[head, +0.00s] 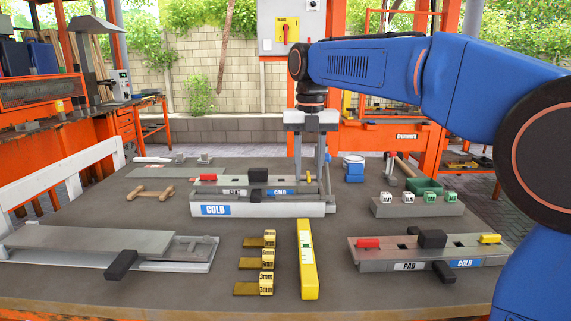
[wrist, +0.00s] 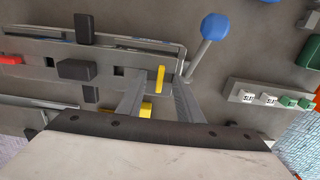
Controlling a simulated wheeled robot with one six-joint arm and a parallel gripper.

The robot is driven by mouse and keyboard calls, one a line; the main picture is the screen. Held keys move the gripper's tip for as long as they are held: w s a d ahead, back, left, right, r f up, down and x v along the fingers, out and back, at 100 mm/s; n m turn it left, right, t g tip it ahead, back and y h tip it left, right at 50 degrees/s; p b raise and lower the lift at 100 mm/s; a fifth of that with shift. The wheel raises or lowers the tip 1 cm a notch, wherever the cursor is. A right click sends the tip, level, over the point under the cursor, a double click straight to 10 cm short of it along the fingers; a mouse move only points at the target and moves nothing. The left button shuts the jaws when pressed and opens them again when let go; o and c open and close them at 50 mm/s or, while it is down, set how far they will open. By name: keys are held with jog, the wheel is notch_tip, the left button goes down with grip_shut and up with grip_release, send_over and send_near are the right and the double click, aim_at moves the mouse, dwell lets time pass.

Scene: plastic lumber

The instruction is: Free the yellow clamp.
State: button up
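A small yellow clamp (head: 307,177) stands at the right end of the grey middle fixture marked COLD (head: 265,210). In the wrist view the yellow clamp (wrist: 160,78) appears as a narrow upright bar between the ends of my fingers. My gripper (head: 310,180) points down over that end, fingers apart, with a gap on both sides of the clamp; it also shows in the wrist view (wrist: 159,90). A lever with a blue ball (wrist: 215,25) rises close beside the right finger. Another yellow clamp (head: 490,238) sits on the right fixture (head: 405,265).
Black blocks (head: 258,175) and a red clamp (head: 208,177) are on the middle fixture. A yellow level (head: 306,260) lies in front, beside several brass pieces (head: 262,260). A rail with small cubes (head: 417,209) stands to the right.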

jog(key=shift+r, duration=0.1)
jog(key=shift+r, duration=3.35)
jog(key=shift+s, duration=0.1)
